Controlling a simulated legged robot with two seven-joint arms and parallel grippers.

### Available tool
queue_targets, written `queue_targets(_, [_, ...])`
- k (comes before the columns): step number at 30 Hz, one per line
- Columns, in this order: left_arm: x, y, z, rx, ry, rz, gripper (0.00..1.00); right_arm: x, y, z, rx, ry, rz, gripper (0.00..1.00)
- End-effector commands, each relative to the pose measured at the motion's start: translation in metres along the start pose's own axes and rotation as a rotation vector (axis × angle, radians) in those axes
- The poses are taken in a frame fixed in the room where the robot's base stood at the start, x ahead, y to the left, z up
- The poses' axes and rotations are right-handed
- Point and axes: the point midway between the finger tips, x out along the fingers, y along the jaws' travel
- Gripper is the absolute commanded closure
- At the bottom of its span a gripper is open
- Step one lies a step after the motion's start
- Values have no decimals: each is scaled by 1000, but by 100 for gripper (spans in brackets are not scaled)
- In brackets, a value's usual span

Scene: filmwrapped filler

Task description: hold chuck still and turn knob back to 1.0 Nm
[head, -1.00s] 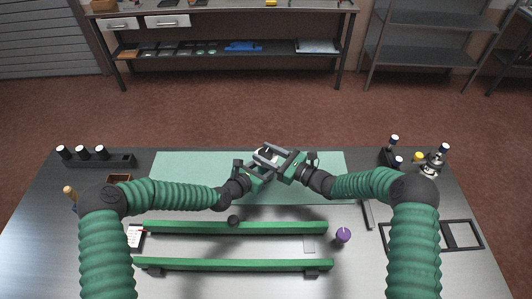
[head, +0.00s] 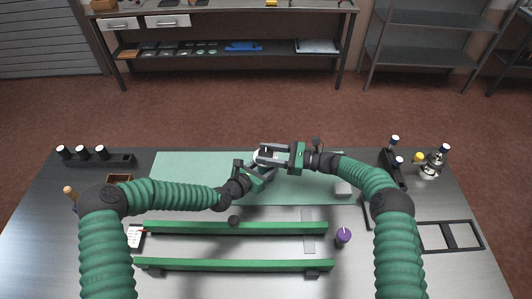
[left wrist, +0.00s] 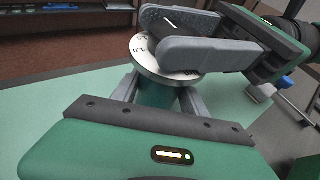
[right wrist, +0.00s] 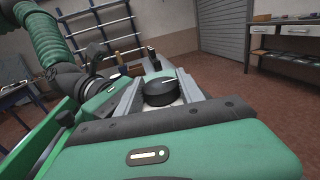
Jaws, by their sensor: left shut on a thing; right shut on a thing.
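In the left wrist view the chuck is a green cylinder (left wrist: 155,93) under a white dial ring (left wrist: 143,54) with black numbers, one reading about 1.0. My left gripper (head: 262,173) is shut on the chuck below the ring. The black knob (right wrist: 160,92) with a white line stands above the ring; it also shows in the left wrist view (left wrist: 165,20). My right gripper (head: 262,156) is shut on the knob, its grey fingers on both sides. The knob's line points towards the right in the right wrist view. Where it meets the scale is partly hidden by the right fingers.
Below the grippers lies a green mat (head: 190,170). Two green rails (head: 180,228) run across the front of the table. A purple-topped item (head: 343,236) stands at their right end. Black holders with white-capped items (head: 100,160) stand at the back left.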

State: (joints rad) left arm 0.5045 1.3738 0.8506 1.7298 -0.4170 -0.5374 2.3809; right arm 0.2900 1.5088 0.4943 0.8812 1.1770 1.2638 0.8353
Motion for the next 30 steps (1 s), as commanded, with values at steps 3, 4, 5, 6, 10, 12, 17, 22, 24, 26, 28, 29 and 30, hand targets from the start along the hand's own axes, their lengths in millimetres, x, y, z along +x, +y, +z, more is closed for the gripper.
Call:
queue_targets(3, [0, -1, -2, 2, 4, -3, 100, -2, -3, 1, -4, 2, -10, 54])
queue_targets(4, [0, -1, -2, 2, 4, -3, 100, -2, -4, 1, -4, 2, -10, 50])
queue_targets(5, [0, -1, -2, 2, 4, -3, 100, -2, -3, 1, -4, 2, -10, 46])
queue_targets(6, [0, -1, -2, 2, 4, -3, 100, -2, -3, 1, -4, 2, -9, 41])
queue_targets(10, [0, -1, -2, 1, 4, -3, 100, -1, -2, 0, -3, 2, -7, 33])
queue_targets(12, [0, -1, -2, 1, 4, -3, 100, -1, -2, 0, -3, 2, -6, 33])
queue_targets(17, [0, -1, -2, 0, 4, -3, 100, -2, -2, 0, -2, 2, -6, 33])
queue_targets(22, [0, -1, -2, 0, 4, -2, 100, -25, -3, 0, -2, 3, -8, 33])
queue_targets(24, [0, -1, -2, 0, 4, -2, 100, -43, -3, 0, -2, 2, -9, 33])
queue_targets(26, [0, -1, -2, 0, 4, -2, 100, -60, -3, 0, -2, 2, -10, 33])
queue_targets(28, [0, 0, -2, 0, 4, -2, 100, -78, -3, -1, -2, 3, -10, 33])
queue_targets(29, [0, 0, -2, 0, 4, -2, 100, -85, -3, -1, -2, 2, -10, 33])
queue_targets(30, [0, 0, -2, 0, 4, -2, 100, -94, -4, -1, -1, 2, -10, 33])
